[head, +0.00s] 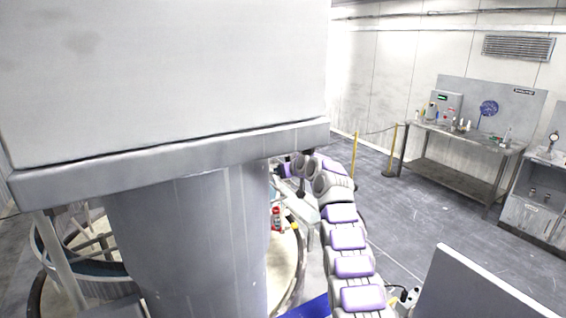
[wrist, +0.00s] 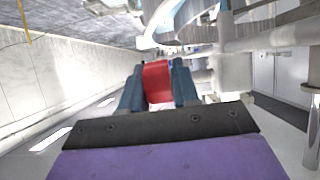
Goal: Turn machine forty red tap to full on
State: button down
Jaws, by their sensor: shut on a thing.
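In the wrist view, my gripper (wrist: 158,90) has its two blue fingers closed on a red tap (wrist: 157,82), one finger on each side of it. White pipework (wrist: 270,35) of the machine shows just beside and behind the tap. In the head view, my purple and grey arm reaches forward to the machine's right side. My gripper's tips and the held tap are hard to make out there. I cannot tell the tap's exact angle, and no machine number is readable.
A large grey machine head and column (head: 190,240) block the left of the head view. A round platen (head: 285,265) lies below. A steel workbench (head: 455,145) stands at the back right, near a yellow barrier post (head: 389,150). The floor (head: 430,215) between is clear.

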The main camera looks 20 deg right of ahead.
jog(key=shift+r+g+p, duration=0.2)
jog(key=shift+g+p, duration=0.2)
jog(key=shift+p, duration=0.8)
jog(key=c, duration=1.2)
grip_release()
jog(key=shift+o, duration=1.4)
jog(key=shift+w+d+f, duration=0.15)
jog(key=shift+w+f, duration=0.05)
jog(key=shift+s, duration=0.15)
jog(key=shift+s+d+r+b, duration=0.25)
jog(key=shift+s+b, duration=0.2)
jog(key=shift+b, duration=0.55)
jog(key=b+v, duration=0.7)
jog(key=v, duration=0.9)
jog(key=shift+r, duration=0.2)
jog(key=shift+w+a, duration=0.1)
jog(key=shift+a, duration=0.05)
